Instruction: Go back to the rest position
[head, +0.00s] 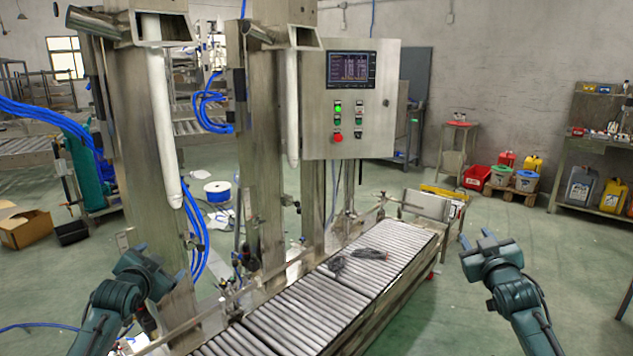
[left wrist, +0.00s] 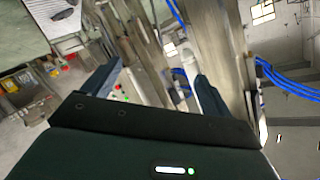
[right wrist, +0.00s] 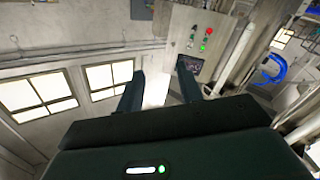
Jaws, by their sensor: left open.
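My right gripper (head: 475,238) is raised over the floor to the right of the roller conveyor (head: 330,290). Its two fingers stand apart with nothing between them, as the right wrist view (right wrist: 160,72) also shows. My left gripper (head: 140,265) is at the lower left, in front of the filling machine's left column (head: 140,120). In the left wrist view (left wrist: 160,72) its fingers are spread and empty. Two white lances hang from the machine, the left one (head: 163,110) and the right one (head: 291,110).
A control panel (head: 355,100) stands behind the conveyor. Dark cable-like items (head: 370,253) lie on the rollers. A workbench (head: 590,165) and several colored containers (head: 477,177) are at the right. The green floor right of the conveyor is clear.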

